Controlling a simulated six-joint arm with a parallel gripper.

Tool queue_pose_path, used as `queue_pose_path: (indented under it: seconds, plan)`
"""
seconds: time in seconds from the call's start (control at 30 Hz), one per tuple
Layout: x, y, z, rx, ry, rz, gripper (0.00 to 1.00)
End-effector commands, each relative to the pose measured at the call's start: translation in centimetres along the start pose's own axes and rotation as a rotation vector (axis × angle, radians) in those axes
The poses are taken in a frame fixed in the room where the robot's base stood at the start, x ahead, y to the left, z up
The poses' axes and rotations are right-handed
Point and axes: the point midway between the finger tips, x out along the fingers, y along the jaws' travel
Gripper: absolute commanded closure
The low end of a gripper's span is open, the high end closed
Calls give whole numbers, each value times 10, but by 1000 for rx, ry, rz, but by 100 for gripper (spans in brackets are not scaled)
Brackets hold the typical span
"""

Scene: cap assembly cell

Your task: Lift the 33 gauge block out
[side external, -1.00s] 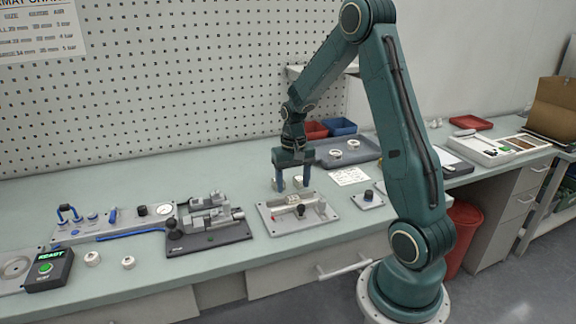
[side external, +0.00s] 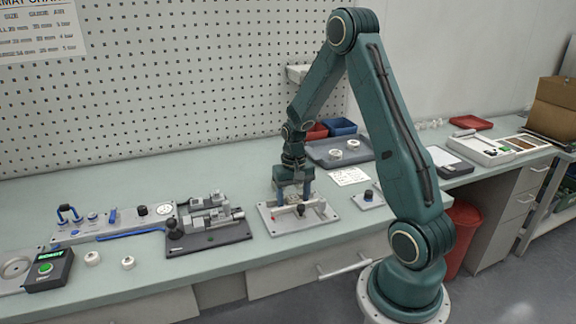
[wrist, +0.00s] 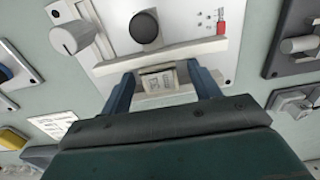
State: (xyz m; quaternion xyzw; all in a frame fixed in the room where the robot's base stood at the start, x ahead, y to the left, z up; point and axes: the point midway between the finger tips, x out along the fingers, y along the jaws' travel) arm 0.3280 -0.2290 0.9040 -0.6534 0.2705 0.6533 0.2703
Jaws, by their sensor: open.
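The fixture plate (side external: 328,216) is a pale slab with a black knob (wrist: 145,27) and a pale raised bar (wrist: 170,55). In the wrist view a small beige block (wrist: 160,82) with dark marks on its face sits beside the bar, between my fingers. The marks are too small to read, so I cannot tell if it says 33. My gripper (side external: 293,202) is low over the plate, its blue fingers pointing down. In the wrist view my gripper (wrist: 161,72) is open, one finger either side of the block with gaps. In the side view the block is mostly hidden.
A dark clamp fixture (side external: 208,238) stands left of the plate, and a small plate with a knob (side external: 368,198) stands right. A white printed card (side external: 349,176) and a grey tray (side external: 325,152) lie behind. Bench space in front of the clamp fixture is clear.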

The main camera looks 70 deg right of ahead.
Motion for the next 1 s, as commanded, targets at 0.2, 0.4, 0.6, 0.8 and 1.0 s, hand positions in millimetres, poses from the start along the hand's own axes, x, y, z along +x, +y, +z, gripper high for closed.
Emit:
queue_pose_path:
  seconds: [0.2,0.4,0.6,0.8,1.0]
  plan:
    - [0,0,0,0,0,0,38]
    - [0,0,0,0,0,0,64]
    - [-1,0,0,0,1,0,100]
    - [-1,0,0,0,1,0,100]
    - [-6,0,-1,0,2,0,100]
